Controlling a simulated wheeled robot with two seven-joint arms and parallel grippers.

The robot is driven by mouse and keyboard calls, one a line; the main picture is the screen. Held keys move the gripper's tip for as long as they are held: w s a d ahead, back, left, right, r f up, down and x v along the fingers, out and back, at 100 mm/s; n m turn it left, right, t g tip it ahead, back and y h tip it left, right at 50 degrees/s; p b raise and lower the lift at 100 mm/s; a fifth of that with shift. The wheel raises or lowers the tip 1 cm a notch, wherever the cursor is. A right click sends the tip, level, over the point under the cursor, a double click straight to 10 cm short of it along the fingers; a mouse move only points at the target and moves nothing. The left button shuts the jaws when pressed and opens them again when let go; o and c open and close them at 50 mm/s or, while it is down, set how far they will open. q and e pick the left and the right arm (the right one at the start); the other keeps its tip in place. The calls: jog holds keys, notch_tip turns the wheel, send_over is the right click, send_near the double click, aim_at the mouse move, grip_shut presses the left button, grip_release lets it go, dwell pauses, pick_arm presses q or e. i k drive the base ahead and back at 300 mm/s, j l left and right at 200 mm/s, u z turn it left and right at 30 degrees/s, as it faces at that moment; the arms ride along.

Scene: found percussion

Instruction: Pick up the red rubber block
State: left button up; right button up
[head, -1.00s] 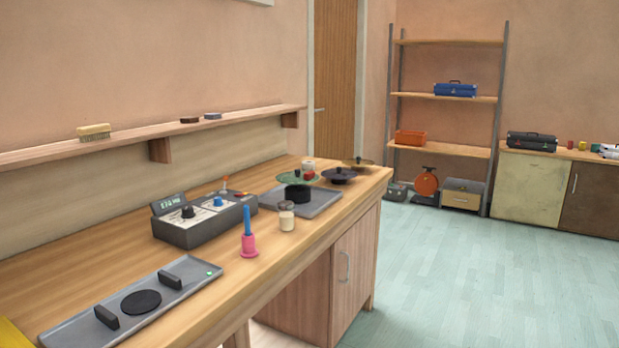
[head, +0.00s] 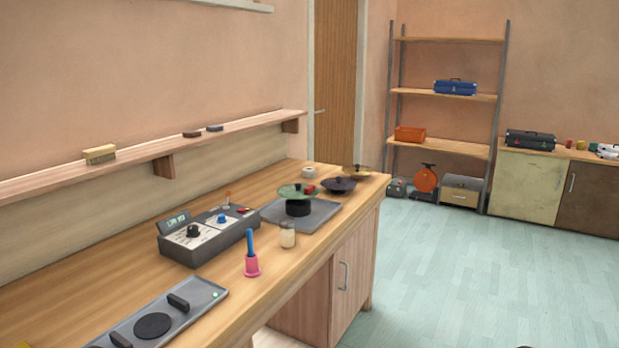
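A small red piece (head: 310,189) shows at the far end of the workbench, beside the green lid (head: 293,190). It may be the red rubber block, but it is too small to tell. Another small reddish thing (head: 569,144) stands on the cabinet top at the far right, also too small to identify. Neither of my grippers can be made out in the head view.
The workbench (head: 120,268) holds a grey tray (head: 205,294), a control box (head: 200,240), a pink-based blue-handled thing (head: 251,264), a jar (head: 287,236) and a dark lid (head: 338,185). A wall shelf (head: 130,166) runs above it.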

aim_at(308, 190)
jog(key=i+l+z, duration=0.1)
jog(key=i+l, duration=0.2)
jog(key=i, duration=0.25)
jog(key=i+l+z, duration=0.1)
jog(key=i+l, duration=0.15)
jog(key=i, duration=0.35)
jog(key=i+l+z, duration=0.15)
jog(key=i, duration=0.45)
jog(key=i+l+z, duration=0.1)
jog(key=i, duration=0.5)
jog(key=l, duration=0.1)
